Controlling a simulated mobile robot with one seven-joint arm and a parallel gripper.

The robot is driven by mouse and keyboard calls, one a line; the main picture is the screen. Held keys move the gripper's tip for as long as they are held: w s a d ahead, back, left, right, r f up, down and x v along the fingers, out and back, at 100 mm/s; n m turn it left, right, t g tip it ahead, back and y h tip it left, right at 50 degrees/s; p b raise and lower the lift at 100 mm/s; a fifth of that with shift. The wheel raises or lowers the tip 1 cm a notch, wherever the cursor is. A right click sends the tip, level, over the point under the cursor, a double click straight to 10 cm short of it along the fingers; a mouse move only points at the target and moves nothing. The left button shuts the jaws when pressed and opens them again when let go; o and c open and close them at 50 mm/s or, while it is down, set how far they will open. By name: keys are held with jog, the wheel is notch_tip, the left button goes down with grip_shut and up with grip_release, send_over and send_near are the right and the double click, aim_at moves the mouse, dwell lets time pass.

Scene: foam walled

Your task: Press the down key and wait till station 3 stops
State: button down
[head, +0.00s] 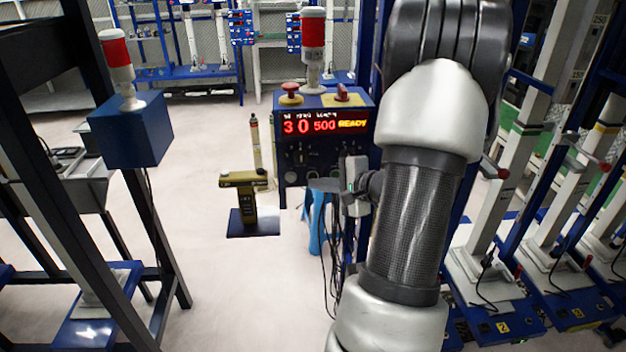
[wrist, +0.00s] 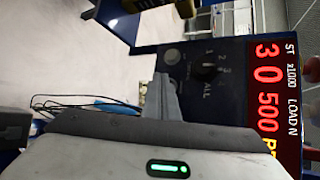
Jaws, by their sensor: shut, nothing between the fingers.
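The control box (head: 325,150) stands ahead with a red display (head: 324,124) reading 3, 0, 500 and READY. Its dark panel carries small knobs and buttons, too small to read from here. In the wrist view the panel (wrist: 228,100) appears sideways, with a selector dial (wrist: 207,72) marked with numbers and ALL, and a round grey button (wrist: 172,56). I cannot tell which key is down. My gripper (wrist: 162,80) is shut and empty, its tip over the panel near the round button; contact cannot be judged. Station bases with number labels (head: 503,327) stand at right.
A red mushroom button (head: 290,90) and a red switch (head: 342,92) top the box, beside a red-and-white beacon (head: 312,35). A yellow tool-like stand (head: 243,190) is on the floor.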

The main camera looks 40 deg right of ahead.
jog(key=shift+w+d, duration=0.25)
jog(key=shift+w, duration=0.15)
dwell(0.7)
jog(key=shift+b, duration=0.35)
jog(key=shift+s+a+b, duration=0.4)
jog(key=shift+s+a, duration=0.05)
jog(key=shift+s, duration=0.3)
jog(key=s+a, duration=0.1)
jog(key=s+b, duration=0.1)
jog(key=s, duration=0.1)
jog(key=s+a+b, duration=0.1)
jog(key=shift+s+a, duration=0.15)
jog(key=shift+a, duration=0.2)
dwell(0.5)
